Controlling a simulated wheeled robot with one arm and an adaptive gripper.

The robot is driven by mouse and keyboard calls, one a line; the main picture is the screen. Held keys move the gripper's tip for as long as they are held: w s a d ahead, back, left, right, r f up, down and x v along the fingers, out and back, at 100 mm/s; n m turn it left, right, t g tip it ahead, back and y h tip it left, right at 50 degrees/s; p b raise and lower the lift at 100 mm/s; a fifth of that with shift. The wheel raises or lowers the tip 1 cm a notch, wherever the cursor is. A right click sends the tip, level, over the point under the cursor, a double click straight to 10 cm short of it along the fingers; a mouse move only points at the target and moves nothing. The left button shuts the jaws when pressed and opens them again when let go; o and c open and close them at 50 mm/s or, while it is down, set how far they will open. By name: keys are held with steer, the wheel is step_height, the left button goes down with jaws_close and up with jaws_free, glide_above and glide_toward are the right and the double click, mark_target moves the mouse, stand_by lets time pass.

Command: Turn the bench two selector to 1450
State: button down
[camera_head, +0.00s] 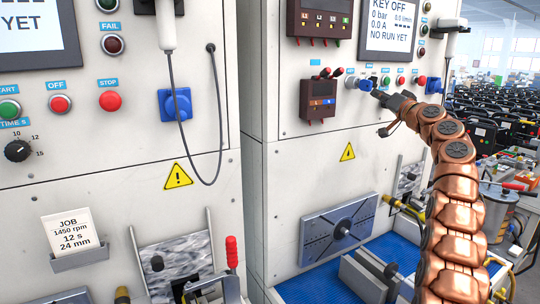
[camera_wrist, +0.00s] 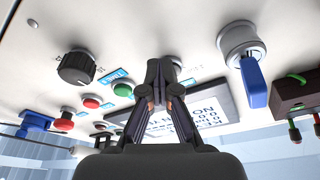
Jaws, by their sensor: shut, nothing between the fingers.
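In the head view my arm appears to hide this dial on the right-hand bench. My gripper (camera_head: 378,93) is in front of that bench's panel, among the controls under the screen. In the wrist view its two dark fingers (camera_wrist: 163,65) are shut, with nothing held. They are to the right of the dial, apart from it.
A key switch with a blue handle (camera_wrist: 254,85) is right of my fingers in the wrist view. Green (camera_wrist: 122,90) and red (camera_wrist: 90,102) buttons lie between fingers and dial. The right bench's screen (camera_head: 390,25) reads KEY OFF. A job card (camera_head: 70,232) reads 1450 rpm.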

steer(key=shift+s+f+b, duration=0.15)
steer(key=shift+f+b, duration=0.25)
steer(key=shift+b, duration=0.2)
steer(key=s+d+b, duration=0.2)
steer(key=s+b, duration=0.1)
steer(key=s+d+b, duration=0.1)
steer(key=s+b, duration=0.1)
stand_by(0.3)
steer(key=shift+a+r, duration=0.1)
